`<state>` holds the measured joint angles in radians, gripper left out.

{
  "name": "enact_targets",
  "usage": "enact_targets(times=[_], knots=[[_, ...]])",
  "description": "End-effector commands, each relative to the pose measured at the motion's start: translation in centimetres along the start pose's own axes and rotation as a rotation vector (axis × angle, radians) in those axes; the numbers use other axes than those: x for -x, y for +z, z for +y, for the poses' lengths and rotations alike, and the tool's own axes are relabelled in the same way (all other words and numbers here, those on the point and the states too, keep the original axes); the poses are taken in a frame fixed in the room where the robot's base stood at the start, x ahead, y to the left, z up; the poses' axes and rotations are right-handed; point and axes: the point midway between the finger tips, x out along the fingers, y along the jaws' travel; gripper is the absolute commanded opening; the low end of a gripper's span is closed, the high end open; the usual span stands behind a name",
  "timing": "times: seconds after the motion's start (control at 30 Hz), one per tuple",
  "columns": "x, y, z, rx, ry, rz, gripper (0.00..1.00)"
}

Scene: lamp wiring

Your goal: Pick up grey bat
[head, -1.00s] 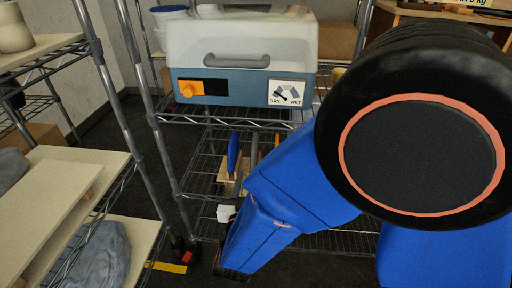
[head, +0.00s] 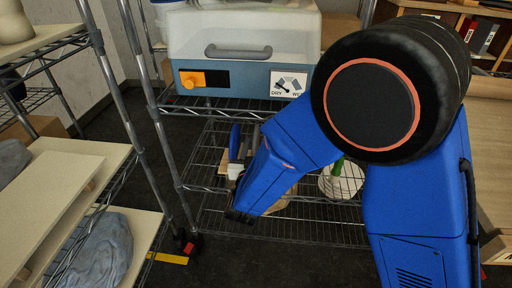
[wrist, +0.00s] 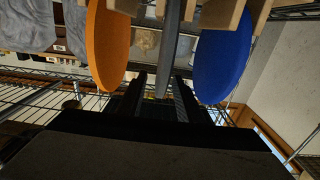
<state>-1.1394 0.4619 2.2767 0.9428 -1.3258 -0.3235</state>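The grey bat (wrist: 172,50) stands edge-on in the wrist view, between an orange bat (wrist: 108,45) on the left and a blue bat (wrist: 221,52) on the right. A pale wooden rack (wrist: 222,15) shows at the top of that view. My gripper (wrist: 161,88) is open. Its dark fingers lie on either side of the grey bat's near end in the picture, with gaps showing on both sides. How deep the bat sits between them is unclear. In the head view the blue bat (head: 234,138) shows on the lower wire shelf, and my arm partly hides the rack.
The lower wire shelf (head: 310,225) holds the bats and a whitish round object (head: 341,182). Above stands a blue-grey machine (head: 230,75) with a clear lid. A metal post (head: 150,110) rises left of my arm.

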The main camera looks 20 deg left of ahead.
Motion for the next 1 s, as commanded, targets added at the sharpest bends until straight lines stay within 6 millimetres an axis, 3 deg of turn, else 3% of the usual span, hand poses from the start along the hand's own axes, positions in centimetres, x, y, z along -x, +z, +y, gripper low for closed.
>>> enact_targets(times=[0.4, 0.63, 0.67, 0.8, 1.0], knots=[[-4.7, -0.2, -0.1, -0.002, 0.002, 0.000, 0.33], [-5.0, -0.2, -0.2, -0.001, 0.000, 0.000, 0.33], [-5.0, -0.2, -0.2, -0.001, 0.001, 0.000, 0.30], [-5.0, -0.2, -0.2, -0.001, 0.001, 0.000, 0.00], [-5.0, -0.2, -0.2, -0.001, 0.001, 0.000, 0.00]])
